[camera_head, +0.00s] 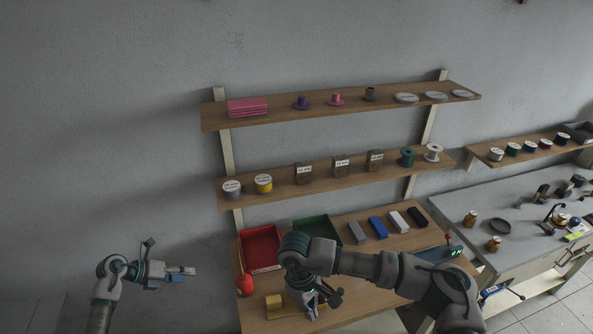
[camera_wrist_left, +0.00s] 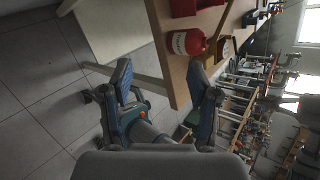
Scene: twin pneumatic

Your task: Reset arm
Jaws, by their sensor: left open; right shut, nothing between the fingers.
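My left gripper (camera_head: 183,273) hangs in the air to the left of the bench, apart from everything. In the left wrist view its two fingers (camera_wrist_left: 160,78) are spread with nothing between them. My right gripper (camera_head: 318,301) is low over the front of the wooden bench (camera_head: 350,290), just right of a brass-coloured block (camera_head: 281,305). It is shut and empty; its own arm partly covers it, and I cannot tell how far above the bench it is.
A red bottle (camera_head: 244,285) stands at the bench's left edge and also shows in the left wrist view (camera_wrist_left: 187,42). Red (camera_head: 260,248) and green (camera_head: 318,230) trays sit behind. Several coloured blocks lie right. Two loaded shelves hang above. Space left of the bench is clear.

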